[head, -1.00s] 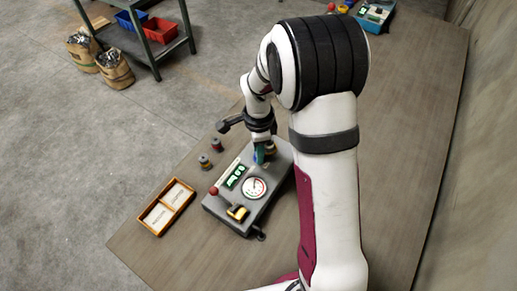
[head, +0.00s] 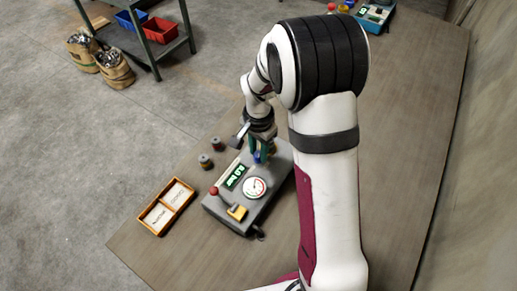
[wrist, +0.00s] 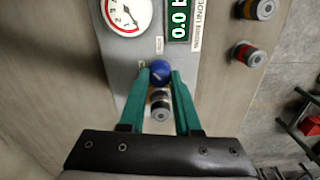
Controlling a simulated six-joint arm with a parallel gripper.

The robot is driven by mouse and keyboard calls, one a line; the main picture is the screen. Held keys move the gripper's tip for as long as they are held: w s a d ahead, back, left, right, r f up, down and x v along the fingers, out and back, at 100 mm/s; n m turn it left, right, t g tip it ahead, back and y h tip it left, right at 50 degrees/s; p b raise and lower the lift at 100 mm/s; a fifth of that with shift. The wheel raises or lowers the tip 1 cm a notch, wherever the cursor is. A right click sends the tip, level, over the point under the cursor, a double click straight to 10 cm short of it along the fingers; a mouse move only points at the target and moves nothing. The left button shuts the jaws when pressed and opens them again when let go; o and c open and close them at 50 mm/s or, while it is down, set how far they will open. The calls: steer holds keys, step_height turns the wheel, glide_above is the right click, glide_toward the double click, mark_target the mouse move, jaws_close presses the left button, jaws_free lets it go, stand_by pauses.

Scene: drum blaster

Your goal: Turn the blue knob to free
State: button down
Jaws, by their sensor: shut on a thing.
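The blue knob (wrist: 160,70) is a round ball-like cap on the grey control box (head: 226,212). In the wrist view my gripper (wrist: 161,74) has its two green fingertips on either side of the knob, shut on it. In the head view my gripper (head: 259,156) points down at the back part of the box, and the knob (head: 257,158) shows only partly between the fingers. The digital display (head: 236,177) reads 0.0 bar. The markings around the knob are too small to read.
A dial gauge (head: 255,187), a red-balled lever (head: 214,191) and a yellow part (head: 237,212) are on the box. A banded cylinder (wrist: 160,104) stands between my fingers. Two more (head: 205,162) (head: 216,144) stand left of the box. A two-compartment tray (head: 166,207) lies front left.

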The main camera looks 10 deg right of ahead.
mark_target(259, 154)
steer(key=n, duration=0.5)
steer(key=shift+n, duration=2.6)
steer(key=c, duration=0.6)
jaws_free()
steer(key=shift+r, duration=0.1)
step_height(259, 154, up, 16)
